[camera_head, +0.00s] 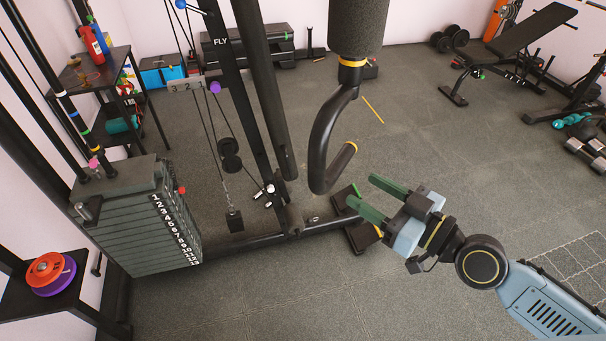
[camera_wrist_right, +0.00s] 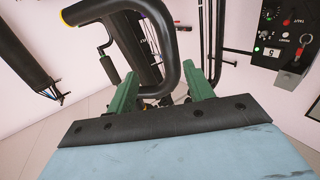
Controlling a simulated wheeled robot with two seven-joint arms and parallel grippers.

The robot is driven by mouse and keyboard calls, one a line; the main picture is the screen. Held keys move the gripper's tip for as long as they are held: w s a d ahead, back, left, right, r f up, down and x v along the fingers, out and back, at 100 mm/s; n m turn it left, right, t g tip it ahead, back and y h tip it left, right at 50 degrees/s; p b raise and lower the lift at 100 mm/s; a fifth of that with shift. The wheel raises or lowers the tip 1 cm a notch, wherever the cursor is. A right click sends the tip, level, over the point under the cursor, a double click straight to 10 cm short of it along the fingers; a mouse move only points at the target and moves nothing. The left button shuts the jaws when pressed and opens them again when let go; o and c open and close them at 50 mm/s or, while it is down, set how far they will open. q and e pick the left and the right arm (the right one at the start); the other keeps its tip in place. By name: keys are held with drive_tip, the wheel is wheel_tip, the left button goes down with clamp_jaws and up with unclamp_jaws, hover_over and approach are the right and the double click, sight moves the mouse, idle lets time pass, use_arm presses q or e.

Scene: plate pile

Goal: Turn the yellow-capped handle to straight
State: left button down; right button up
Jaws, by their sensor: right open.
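The black curved handle (camera_head: 322,140) hangs below a thick padded roller (camera_head: 357,25) of the exercise machine. A yellow ring (camera_head: 351,63) marks its upper part, and its short lower grip ends in a yellow cap (camera_head: 351,147), angled up and to the right. My right gripper (camera_head: 363,191) is open and empty, its green fingers pointing left, below and right of the grip in the picture. In the right wrist view the handle (camera_wrist_right: 172,45) curves across, beyond and above the open fingers (camera_wrist_right: 163,92), with a yellow end at upper left. I see no contact. My left gripper is not in view.
The machine's weight stack (camera_head: 140,225) and upright black post (camera_head: 240,80) stand to the left. A black base beam (camera_head: 265,238) runs along the floor below the handle. Benches and dumbbells (camera_head: 592,155) are at the right. Open grey floor lies between.

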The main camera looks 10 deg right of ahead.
sight(309, 157)
drive_tip(key=shift+y, duration=0.4)
drive_tip(key=p+x, duration=0.1)
drive_tip(key=x, duration=0.3)
drive_tip(key=r+p+x, duration=0.1)
drive_tip(key=p+x, duration=0.1)
drive_tip(key=x, duration=0.2)
drive_tip(key=a+r+p+x, duration=0.1)
drive_tip(key=x, duration=0.3)
drive_tip(key=shift+s, duration=0.25)
drive_tip(key=shift+w+a+f+p, duration=0.15)
drive_tip(key=shift+w+a+p, duration=0.2)
drive_tip(key=shift+w, duration=0.15)
drive_tip(key=shift+c, duration=0.4)
clamp_jaws()
